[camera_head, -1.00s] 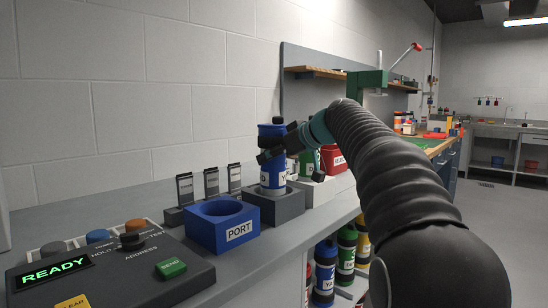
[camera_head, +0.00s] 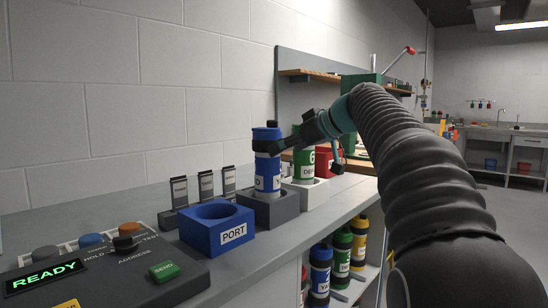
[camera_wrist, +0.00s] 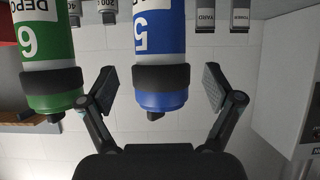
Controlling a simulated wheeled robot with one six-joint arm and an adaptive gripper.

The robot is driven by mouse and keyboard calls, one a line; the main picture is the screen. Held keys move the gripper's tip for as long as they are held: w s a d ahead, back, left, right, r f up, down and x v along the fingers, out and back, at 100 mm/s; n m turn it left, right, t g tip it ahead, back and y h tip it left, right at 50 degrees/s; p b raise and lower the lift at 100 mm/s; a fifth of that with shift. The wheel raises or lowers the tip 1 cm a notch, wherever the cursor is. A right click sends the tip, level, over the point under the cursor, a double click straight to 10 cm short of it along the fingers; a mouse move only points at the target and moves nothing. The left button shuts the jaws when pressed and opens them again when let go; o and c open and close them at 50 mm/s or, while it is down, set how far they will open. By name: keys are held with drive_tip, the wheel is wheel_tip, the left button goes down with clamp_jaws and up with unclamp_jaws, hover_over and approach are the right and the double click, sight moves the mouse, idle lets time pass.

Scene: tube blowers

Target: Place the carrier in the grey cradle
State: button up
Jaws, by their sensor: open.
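The blue carrier (camera_head: 267,172) stands upright in the grey cradle (camera_head: 272,207) on the bench. It has a white label and dark bands. In the wrist view the carrier (camera_wrist: 159,50) sits between the two spread fingers of my gripper (camera_wrist: 158,88), with a gap visible on each side. My gripper (camera_head: 285,146) is open at the upper part of the carrier in the head view. The cradle's inside is hidden by the carrier.
A blue PORT block (camera_head: 217,226) stands in front of the cradle. A green carrier (camera_head: 304,162) in a white holder (camera_head: 309,193) stands close behind, beside a red bin (camera_head: 328,160). A control panel (camera_head: 110,262) reads READY. Spare carriers (camera_head: 341,250) stand on a shelf below.

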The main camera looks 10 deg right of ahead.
drive_tip(key=v, duration=0.5)
drive_tip(key=s+a+f+m+g+h, duration=0.2)
drive_tip(key=s+a+f+m+h, duration=0.1)
drive_tip(key=s+f, duration=1.3)
drive_tip(key=s+a+f+m+g+h, duration=0.2)
drive_tip(key=s+a+f+m+h, duration=0.1)
drive_tip(key=s+f, duration=1.3)
wheel_tip(320, 180, down, 5)
drive_tip(key=shift+r+m+h, duration=0.2)
drive_tip(key=shift+m+h, duration=0.4)
drive_tip(key=shift+a, duration=0.15)
